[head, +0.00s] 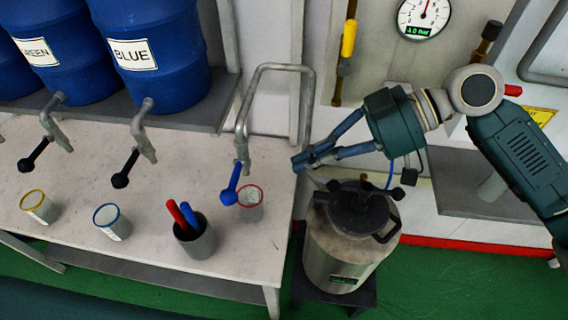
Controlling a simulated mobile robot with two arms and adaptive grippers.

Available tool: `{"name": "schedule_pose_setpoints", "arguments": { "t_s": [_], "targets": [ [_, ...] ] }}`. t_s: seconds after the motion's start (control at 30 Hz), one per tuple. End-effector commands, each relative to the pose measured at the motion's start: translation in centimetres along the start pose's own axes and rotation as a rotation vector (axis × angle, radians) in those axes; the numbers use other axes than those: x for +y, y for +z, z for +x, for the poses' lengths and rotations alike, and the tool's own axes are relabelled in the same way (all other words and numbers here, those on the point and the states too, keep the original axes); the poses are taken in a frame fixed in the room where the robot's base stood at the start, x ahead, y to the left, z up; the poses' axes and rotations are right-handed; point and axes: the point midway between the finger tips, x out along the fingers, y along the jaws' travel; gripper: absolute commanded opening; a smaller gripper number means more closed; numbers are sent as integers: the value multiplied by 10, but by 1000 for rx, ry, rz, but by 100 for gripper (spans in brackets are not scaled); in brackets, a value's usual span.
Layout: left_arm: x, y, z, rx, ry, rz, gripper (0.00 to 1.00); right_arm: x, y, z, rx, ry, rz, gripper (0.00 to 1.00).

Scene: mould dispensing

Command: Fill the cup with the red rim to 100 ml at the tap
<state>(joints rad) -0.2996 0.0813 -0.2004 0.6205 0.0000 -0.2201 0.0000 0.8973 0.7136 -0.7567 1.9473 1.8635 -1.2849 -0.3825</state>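The cup with the red rim (250,209) stands upright on the white bench, under the mouth of the tall grey tap (241,128). The tap's blue lever (232,186) slants down to the left, and its end overlaps the cup's left side. I cannot make out the level in the cup. My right gripper (301,161) hangs to the right of the cup and tap, apart from both. Its fingers come together at the tips, with nothing visible between them. My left gripper is not in view.
A steel vessel (334,254) with a black lid stands below my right gripper. A dark holder (196,243) with red and blue sticks stands left of the cup. Farther left are a blue-rimmed cup (112,222), a yellow-rimmed cup (40,207) and two black-levered taps.

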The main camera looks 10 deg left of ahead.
Motion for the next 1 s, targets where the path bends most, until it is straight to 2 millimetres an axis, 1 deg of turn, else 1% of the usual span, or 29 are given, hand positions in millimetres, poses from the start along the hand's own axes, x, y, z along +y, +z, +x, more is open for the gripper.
{"name": "schedule_pose_setpoints", "arguments": {
  "t_s": [0.03,0.4,0.53,0.6,0.73,1.0],
  "targets": [
    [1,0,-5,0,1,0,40,-2,-2,8,0,-4,-1,0],
    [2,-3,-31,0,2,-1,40,-3,-3,85,1,-4,0,0],
    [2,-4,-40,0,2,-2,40,-2,-4,105,0,-2,-1,0],
    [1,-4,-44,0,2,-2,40,-1,-3,113,1,0,0,0],
    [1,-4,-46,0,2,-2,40,-1,-2,123,0,0,0,0],
    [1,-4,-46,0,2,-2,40,0,0,126,0,2,-1,0]
  ]
}}
